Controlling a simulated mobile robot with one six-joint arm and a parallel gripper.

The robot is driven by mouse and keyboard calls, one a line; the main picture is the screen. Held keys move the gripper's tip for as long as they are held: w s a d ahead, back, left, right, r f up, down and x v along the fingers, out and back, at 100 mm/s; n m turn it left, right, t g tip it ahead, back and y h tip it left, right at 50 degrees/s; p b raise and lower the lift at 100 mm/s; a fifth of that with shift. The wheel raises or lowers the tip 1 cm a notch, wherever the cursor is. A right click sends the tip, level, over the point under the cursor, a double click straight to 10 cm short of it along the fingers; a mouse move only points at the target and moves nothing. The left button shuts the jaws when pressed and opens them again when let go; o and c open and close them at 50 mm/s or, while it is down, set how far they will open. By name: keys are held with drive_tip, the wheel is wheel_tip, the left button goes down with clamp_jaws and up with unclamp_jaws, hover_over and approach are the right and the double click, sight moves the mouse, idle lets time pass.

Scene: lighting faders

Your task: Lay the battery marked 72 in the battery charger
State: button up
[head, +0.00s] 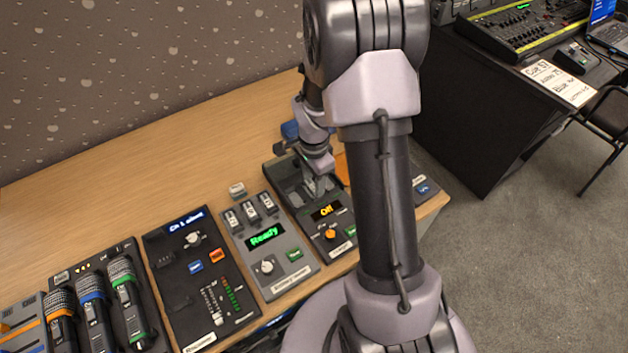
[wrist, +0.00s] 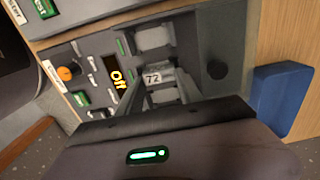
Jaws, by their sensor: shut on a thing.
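The battery marked 72 (wrist: 152,78) shows its pale numbered end in the wrist view, between my gripper's fingers. My gripper (head: 318,185) is shut on it, low over the back part of a dark unit (head: 297,221) with an orange "Off" display. In the wrist view, my gripper (wrist: 162,92) is over this unit's recessed grey bays (wrist: 153,37). Most of the battery is hidden by the fingers, and I cannot tell whether it touches the bay floor. The unit's name label is too small to read, so I cannot confirm that it is the charger.
Left of it stands a grey unit (head: 279,268) with a green "Ready" display and several small labelled blocks. A loose pale block (head: 237,190) lies behind that. A blue object (wrist: 283,100) sits beside the dark unit. The wooden table (head: 150,165) is clear behind.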

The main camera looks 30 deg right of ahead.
drive_tip(key=shift+s+f, duration=0.2)
drive_tip(key=shift+f, duration=0.2)
drive_tip(key=shift+s+a+f, duration=0.15)
drive_tip(key=shift+s, duration=0.05)
drive_tip(key=o, duration=1.4)
drive_tip(key=shift+f, duration=0.1)
drive_tip(key=shift+b, duration=0.3)
drive_tip(key=c, duration=0.4)
drive_tip(key=shift+w+r+p, duration=0.2)
drive_tip(key=shift+r+p, duration=0.4)
drive_tip(key=shift+r, duration=0.05)
drive_tip(key=shift+w+r+p, duration=0.2)
drive_tip(key=shift+r+p, duration=1.4)
drive_tip(key=shift+r, duration=0.9)
